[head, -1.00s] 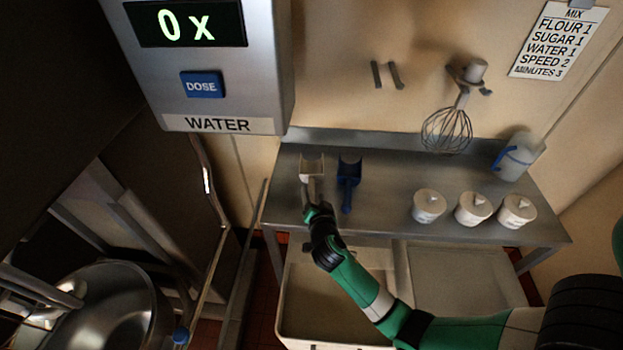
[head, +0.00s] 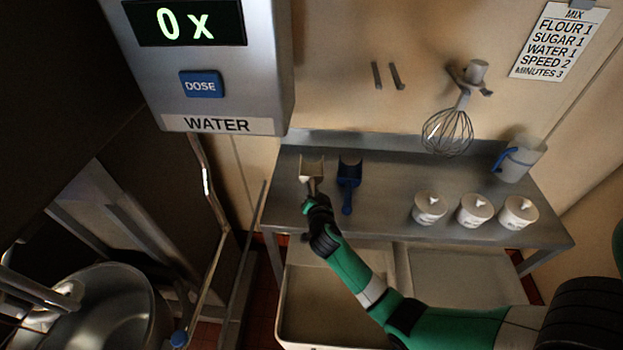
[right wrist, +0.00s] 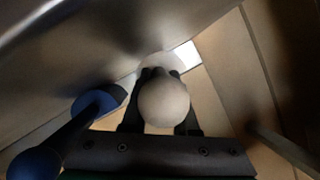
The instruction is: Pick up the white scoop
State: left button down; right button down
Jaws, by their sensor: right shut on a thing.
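The white scoop (head: 312,168) is at the left end of the steel table, its bowl pointing to the back wall. My right gripper (head: 314,197) is shut on its handle at the near end. In the right wrist view the round pale handle end (right wrist: 163,103) sits between the two dark fingers of the right gripper (right wrist: 160,88). I cannot tell whether the scoop touches the table or is slightly above it. My left gripper is not in view.
A blue scoop (head: 348,182) lies close to the right of the white one; it also shows in the right wrist view (right wrist: 92,106). Several white lidded pots and a jug (head: 519,160) stand further right. The water dispenser (head: 205,70) hangs at the upper left. Bins (head: 335,310) stand below the table.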

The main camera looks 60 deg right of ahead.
aim_at(313, 182)
jog(key=shift+r, duration=0.1)
jog(key=shift+r, duration=0.25)
jog(key=r, duration=0.1)
jog(key=r+p, duration=0.2)
jog(key=r, duration=0.1)
jog(key=shift+s+a, duration=0.25)
jog(key=shift+a, duration=0.15)
jog(key=d+r+p+v, duration=0.1)
jog(key=r+p+v, duration=0.2)
jog(key=p+v, duration=1.2)
jog(key=shift+d+r+p, duration=0.2)
jog(key=shift+r+p, duration=0.05)
jog(key=shift+p, duration=0.25)
